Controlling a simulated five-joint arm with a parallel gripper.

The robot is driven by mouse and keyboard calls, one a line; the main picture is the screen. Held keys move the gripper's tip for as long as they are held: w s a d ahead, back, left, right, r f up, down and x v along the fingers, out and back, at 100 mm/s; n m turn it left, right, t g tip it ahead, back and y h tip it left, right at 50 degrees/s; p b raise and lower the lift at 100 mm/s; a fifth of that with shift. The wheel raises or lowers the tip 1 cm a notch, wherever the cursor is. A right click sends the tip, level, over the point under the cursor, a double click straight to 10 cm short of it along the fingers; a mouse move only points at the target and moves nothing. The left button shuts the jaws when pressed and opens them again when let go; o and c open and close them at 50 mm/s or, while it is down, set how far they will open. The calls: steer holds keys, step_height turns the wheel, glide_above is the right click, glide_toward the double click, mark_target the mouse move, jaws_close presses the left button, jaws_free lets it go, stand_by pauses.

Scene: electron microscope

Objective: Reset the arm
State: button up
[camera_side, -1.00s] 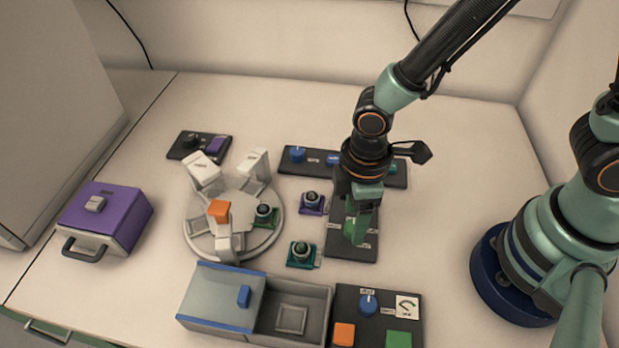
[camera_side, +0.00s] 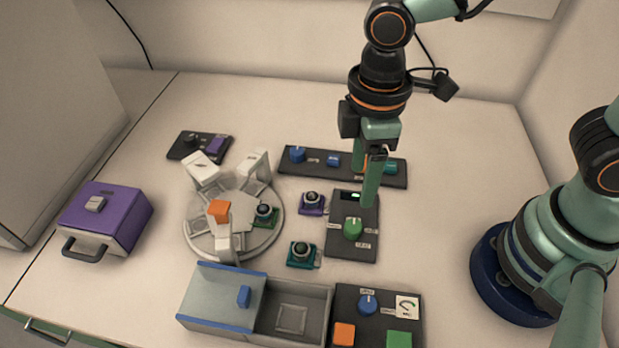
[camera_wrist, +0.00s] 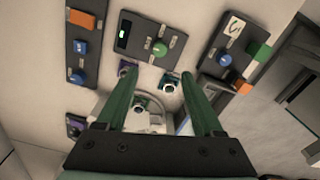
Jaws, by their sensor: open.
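My gripper (camera_side: 365,178) is open and empty, raised above the back right of the bench. Its two green fingers point down, near the dark panel with a green knob (camera_side: 353,228) and the long panel behind it. In the wrist view the fingers (camera_wrist: 156,90) are spread apart with nothing between them. The green-knob panel (camera_wrist: 172,48) shows beyond them with a small lit display. Part of the long back panel is hidden behind the fingers in the side view.
A round white holder (camera_side: 203,239) with upright arms and an orange block stands mid-bench. A grey box with a sliding lid (camera_side: 222,294) and a control panel (camera_side: 378,322) are in front. A purple box (camera_side: 108,215) is at left.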

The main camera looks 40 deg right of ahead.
steer(key=w+d+r+m+t, duration=0.2)
steer(key=d+r+m, duration=0.3)
steer(key=d, duration=0.4)
steer(key=w+d+r+m+t, duration=0.2)
steer(key=d+r+m, duration=0.4)
steer(key=d, duration=0.3)
steer(key=shift+w+d+m+t, duration=0.25)
steer(key=shift+m+t, duration=0.25)
steer(key=shift+t, duration=0.3)
